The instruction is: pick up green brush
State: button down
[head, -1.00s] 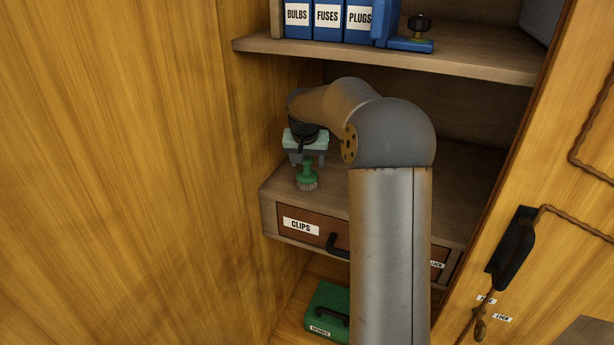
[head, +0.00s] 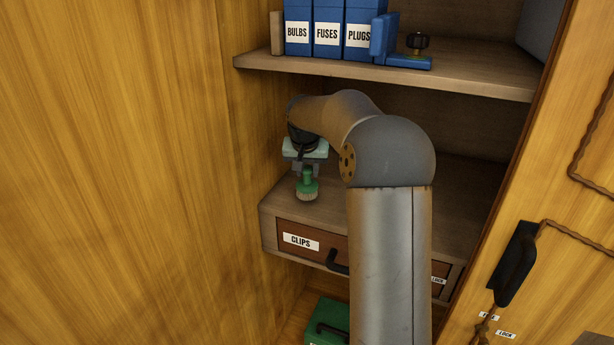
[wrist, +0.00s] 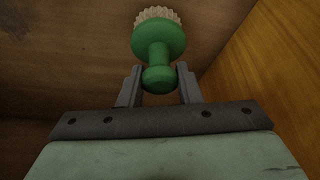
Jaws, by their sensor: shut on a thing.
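The green brush (head: 307,187) has a round green body, a knob handle and pale bristles pointing down in the head view. My gripper (head: 306,172) is shut on its handle, above the middle shelf near the left wall. In the wrist view the brush (wrist: 158,40) stands out beyond the fingers, bristles away from me. The two fingers of my gripper (wrist: 159,82) lie on either side of the handle knob. I cannot tell for sure how far the bristles are from the shelf top.
The middle shelf (head: 470,190) has a CLIPS drawer (head: 310,241) in its front. The upper shelf (head: 470,78) above holds blue boxes (head: 328,30) and a blue tool (head: 405,60). A wooden wall (head: 130,170) stands close on the left. A green box (head: 328,320) lies below.

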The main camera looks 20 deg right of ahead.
jog(key=shift+v, duration=0.85)
jog(key=s+a+b, duration=0.2)
jog(key=s+a, duration=0.2)
jog(key=s, duration=0.3)
jog(key=s+a+b, duration=0.2)
jog(key=s+a, duration=0.3)
jog(key=s, duration=0.3)
jog(key=shift+w, duration=0.1)
jog(key=c, duration=1.7)
grip_release()
jog(key=c, duration=0.5)
